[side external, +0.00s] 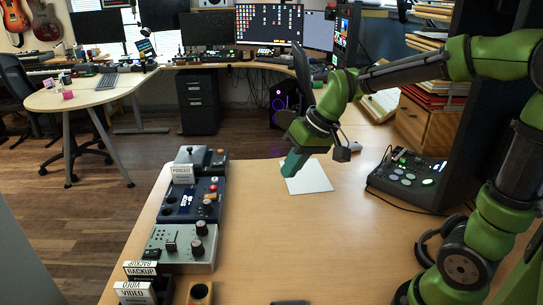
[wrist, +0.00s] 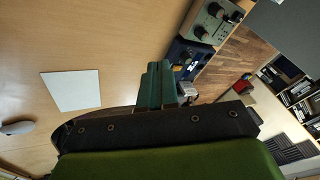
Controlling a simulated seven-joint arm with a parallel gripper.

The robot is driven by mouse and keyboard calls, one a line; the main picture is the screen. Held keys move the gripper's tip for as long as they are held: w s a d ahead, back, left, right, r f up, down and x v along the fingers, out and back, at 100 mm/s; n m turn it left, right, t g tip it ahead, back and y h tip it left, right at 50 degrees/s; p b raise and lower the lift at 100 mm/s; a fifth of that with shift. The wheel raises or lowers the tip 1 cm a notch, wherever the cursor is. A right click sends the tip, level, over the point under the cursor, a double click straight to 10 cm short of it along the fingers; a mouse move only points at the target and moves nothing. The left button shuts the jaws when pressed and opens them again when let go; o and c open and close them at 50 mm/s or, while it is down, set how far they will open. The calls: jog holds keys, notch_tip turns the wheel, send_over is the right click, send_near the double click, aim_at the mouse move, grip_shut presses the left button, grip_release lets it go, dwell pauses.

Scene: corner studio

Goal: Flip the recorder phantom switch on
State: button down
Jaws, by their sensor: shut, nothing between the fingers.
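My gripper (side external: 293,163) has teal fingers, pressed together and empty, above the wooden table near a white sheet. The fingers also show in the wrist view (wrist: 155,86). Several panel devices stand in a row at the table's left edge: a grey-blue box (side external: 213,160) at the back, a dark blue box (side external: 178,213) with knobs and light lettering, and a grey-green box (side external: 203,266) with knobs and a lever-like part. The blue box (wrist: 190,53) and grey-green box (wrist: 214,22) also show in the wrist view. I cannot tell which device is the recorder, nor read any switch's position.
The white sheet (side external: 308,178) lies mid-table. A black pad controller (side external: 405,180) with lit buttons stands at right. A PODCAST card (side external: 183,174) stands among the left devices. BACKUP (side external: 141,271) and VIDEO (side external: 134,291) cards stand at front left. The table's middle is mostly clear.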

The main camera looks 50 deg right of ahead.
jog(key=w+f+n+y, duration=0.1)
jog(key=w+n, duration=0.5)
jog(key=w, duration=0.3)
jog(key=w+d+f+n+y, duration=0.1)
jog(key=w+n, duration=0.4)
jog(key=w, duration=0.5)
jog(key=shift+w+f+n+t+y, duration=0.25)
jog(key=shift+f+n+t+y, duration=0.15)
jog(key=shift+f, duration=0.35)
send_over(211, 196)
jog(key=s+d, duration=0.1)
jog(key=d, duration=0.1)
jog(key=f, duration=0.8)
jog(key=shift+s+a, duration=0.15)
jog(key=shift+a, duration=0.1)
jog(key=shift+s+d+f, duration=0.1)
jog(key=shift+d+f, duration=0.1)
jog(key=shift+f, duration=1.75)
jog(key=shift+s, duration=0.1)
